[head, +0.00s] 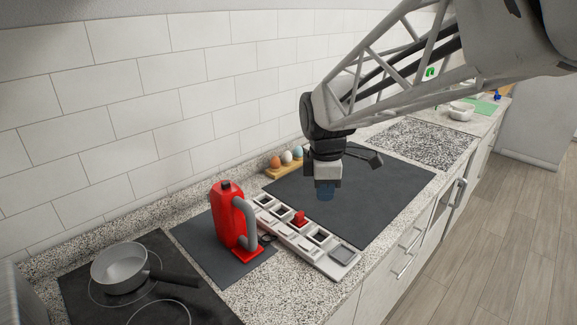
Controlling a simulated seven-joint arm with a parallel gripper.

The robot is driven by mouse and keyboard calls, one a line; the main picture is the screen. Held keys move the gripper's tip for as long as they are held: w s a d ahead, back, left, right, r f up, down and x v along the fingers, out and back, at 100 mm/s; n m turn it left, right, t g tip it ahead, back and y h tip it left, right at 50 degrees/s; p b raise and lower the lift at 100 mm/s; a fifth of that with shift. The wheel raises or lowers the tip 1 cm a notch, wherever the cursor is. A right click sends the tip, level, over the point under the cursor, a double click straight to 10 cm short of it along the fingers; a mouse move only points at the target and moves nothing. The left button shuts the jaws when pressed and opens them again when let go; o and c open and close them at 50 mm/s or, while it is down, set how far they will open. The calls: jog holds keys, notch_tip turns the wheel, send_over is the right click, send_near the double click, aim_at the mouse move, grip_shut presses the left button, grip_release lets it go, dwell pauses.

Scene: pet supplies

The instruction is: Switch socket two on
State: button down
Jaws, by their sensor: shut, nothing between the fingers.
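A long white power strip (331,267) lies diagonally on the counter, with several dark square sockets in a row and pale switches along its near side. A red plug or block (299,218) stands in one of the middle sockets. The switch positions and any numbers are too small to read. My gripper (325,195) points down above the dark mat, just behind and to the right of the strip. It is shut and empty, apart from the strip.
An egg holder (284,170) stands by the tiled wall. The dark mat (390,199) has free room to the right.

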aim_at(286, 230)
jog(key=w+a+f+n+g, duration=0.1)
jog(key=w+a+f+n, duration=0.3)
jog(key=w+a+n, duration=0.5)
jog(key=shift+w+a+f+h, duration=0.15)
jog(key=shift+w+f+h, duration=0.2)
jog(key=shift+w, duration=0.5)
jog(key=shift+f, duration=0.1)
jog(key=shift+s+d+f, duration=0.2)
jog(key=shift+f, duration=2.1)
jog(key=shift+s+d+f, duration=0.2)
jog(key=shift+d+f, duration=0.05)
jog(key=shift+f, duration=2.05)
jog(key=shift+s+d+f, duration=0.2)
jog(key=shift+f, duration=2.1)
jog(key=shift+s+f, duration=0.1)
jog(key=shift+f, duration=0.1)
jog(key=shift+w+a+r, duration=0.3)
jog(key=shift+w+a, duration=0.2)
jog(key=shift+w, duration=0.1)
jog(key=shift+r, duration=0.1)
